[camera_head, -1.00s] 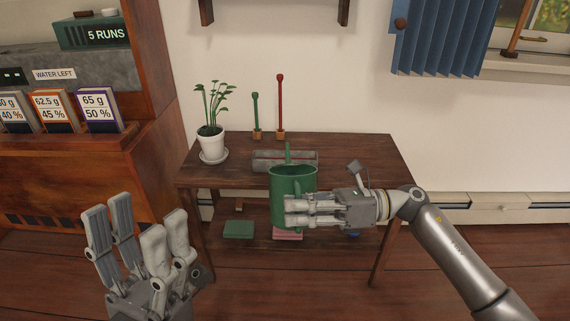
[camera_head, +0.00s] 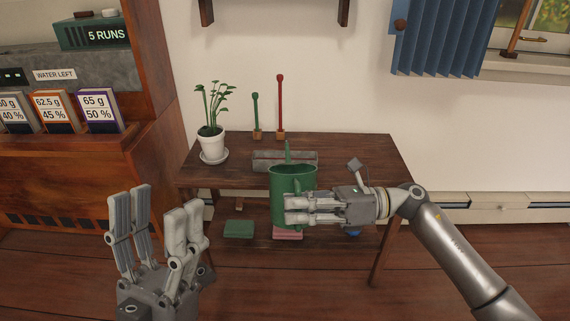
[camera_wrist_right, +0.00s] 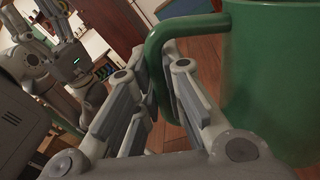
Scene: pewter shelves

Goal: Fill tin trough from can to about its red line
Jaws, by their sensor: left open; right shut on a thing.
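The green can (camera_head: 292,180) is upright in front of the table's near edge. My right gripper (camera_head: 290,210) is shut on its handle; the right wrist view shows the handle (camera_wrist_right: 158,50) between the fingers and the can's wall (camera_wrist_right: 270,80) at the right. The grey tin trough (camera_head: 262,161) sits on the table top behind the can, with a red line along its side. The can hides part of the trough, and I cannot see a water level in it. My left gripper (camera_head: 160,225) is open and empty at the lower left, apart from the table.
A potted plant (camera_head: 210,140) stands on the table's left end. Green and red rods (camera_head: 280,105) stand at the back. A green block (camera_head: 238,229) and a pink item lie on the lower shelf. A wooden cabinet (camera_head: 90,180) is at the left.

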